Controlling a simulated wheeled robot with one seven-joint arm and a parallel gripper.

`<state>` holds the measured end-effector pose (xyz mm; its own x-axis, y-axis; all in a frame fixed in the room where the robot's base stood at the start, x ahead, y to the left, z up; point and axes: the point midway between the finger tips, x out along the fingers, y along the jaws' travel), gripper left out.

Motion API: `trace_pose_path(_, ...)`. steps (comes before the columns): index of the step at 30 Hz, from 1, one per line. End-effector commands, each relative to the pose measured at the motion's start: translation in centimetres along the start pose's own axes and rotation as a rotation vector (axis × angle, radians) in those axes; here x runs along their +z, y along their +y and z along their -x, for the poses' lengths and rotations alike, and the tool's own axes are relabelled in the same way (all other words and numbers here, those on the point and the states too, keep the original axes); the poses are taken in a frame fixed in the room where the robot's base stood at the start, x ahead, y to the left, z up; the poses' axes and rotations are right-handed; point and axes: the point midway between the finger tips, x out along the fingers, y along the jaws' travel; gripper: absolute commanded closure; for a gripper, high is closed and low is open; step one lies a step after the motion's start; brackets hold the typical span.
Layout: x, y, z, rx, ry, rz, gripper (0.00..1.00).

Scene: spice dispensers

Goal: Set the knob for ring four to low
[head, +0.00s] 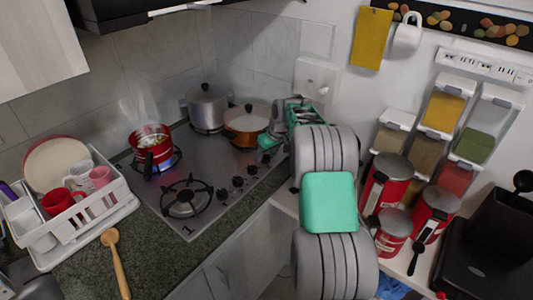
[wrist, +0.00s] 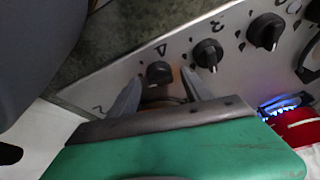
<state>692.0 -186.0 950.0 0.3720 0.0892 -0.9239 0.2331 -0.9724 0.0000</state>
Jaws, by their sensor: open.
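My gripper (wrist: 160,92) is open in the wrist view, with one grey finger on each side of a black stove knob (wrist: 159,72). A mark like a 4 is beside this knob; I take it as ring four's. The knob lies between and just beyond the fingertips; I cannot tell whether they touch it. Its setting is unclear. Two more black knobs (wrist: 208,53) (wrist: 266,31) run up to the right. In the head view my gripper (head: 268,142) is over the right end of the knob row, partly hidden by my arm. The steel stove (head: 215,168) has several rings.
A red pot (head: 151,143) stands over a blue flame (wrist: 285,105). A silver pot (head: 207,107) and an orange pan (head: 245,122) stand at the back. The front ring (head: 184,201) is bare. A white dish rack (head: 90,220) is left; red canisters (head: 388,183) are right.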

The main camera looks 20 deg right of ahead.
Motion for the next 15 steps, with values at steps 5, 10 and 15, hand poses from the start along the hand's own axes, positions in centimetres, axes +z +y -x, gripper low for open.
trace_pose_path(5,-0.01,-0.01,-0.35,0.000,0.000,0.000,0.43)
trace_pose_path(10,0.00,-0.02,-0.34,0.000,0.000,0.000,0.50)
trace_pose_path(15,0.00,-0.02,-0.32,0.000,0.000,0.000,0.64)
